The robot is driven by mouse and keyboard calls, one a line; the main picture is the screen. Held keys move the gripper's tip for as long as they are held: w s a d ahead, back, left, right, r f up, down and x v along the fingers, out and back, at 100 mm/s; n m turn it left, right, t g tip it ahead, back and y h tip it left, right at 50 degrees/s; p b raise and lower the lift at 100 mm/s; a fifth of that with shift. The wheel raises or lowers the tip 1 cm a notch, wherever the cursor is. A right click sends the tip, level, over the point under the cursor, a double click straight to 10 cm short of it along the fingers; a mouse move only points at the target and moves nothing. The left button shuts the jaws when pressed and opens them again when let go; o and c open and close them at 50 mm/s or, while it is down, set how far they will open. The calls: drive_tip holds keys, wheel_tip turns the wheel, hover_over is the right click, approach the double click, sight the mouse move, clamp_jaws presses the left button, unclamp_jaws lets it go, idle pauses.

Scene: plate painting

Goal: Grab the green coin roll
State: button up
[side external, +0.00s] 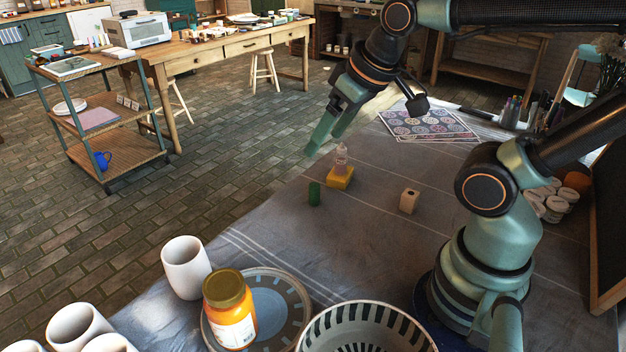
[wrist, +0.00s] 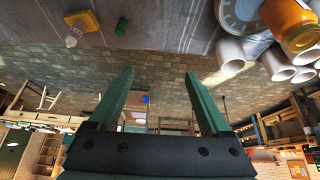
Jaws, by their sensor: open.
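The green coin roll (side external: 314,193) stands upright on the cloth-covered table, left of the yellow block. In the wrist view the green coin roll (wrist: 122,27) shows near the top, near the table's edge. My gripper (side external: 323,146) is above the far edge of the table, up and beyond the coin roll, apart from it. In the wrist view my gripper (wrist: 157,75) has its two green fingers spread wide with nothing between them.
A yellow block (side external: 340,178) with a small bottle (side external: 341,157) stands beside the coin roll. A beige block (side external: 409,201) is to the right. A plate (side external: 278,300) with an orange jar (side external: 230,312), a white cup (side external: 186,267) and a striped bowl (side external: 366,328) are in front.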

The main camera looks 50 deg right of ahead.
idle(0.3)
drive_tip(key=n+g, duration=0.6)
drive_tip(key=n, duration=1.1)
hover_over(315, 184)
wheel_tip(315, 184, down, 12)
drive_tip(key=f, duration=0.7)
drive_tip(key=shift+s+a, duration=0.15)
drive_tip(key=shift+a, duration=0.1)
drive_tip(key=shift+d+f, duration=0.15)
drive_tip(key=shift+f, duration=1.15)
drive_tip(key=shift+d+f, duration=0.1)
drive_tip(key=shift+f, duration=1.15)
clamp_jaws()
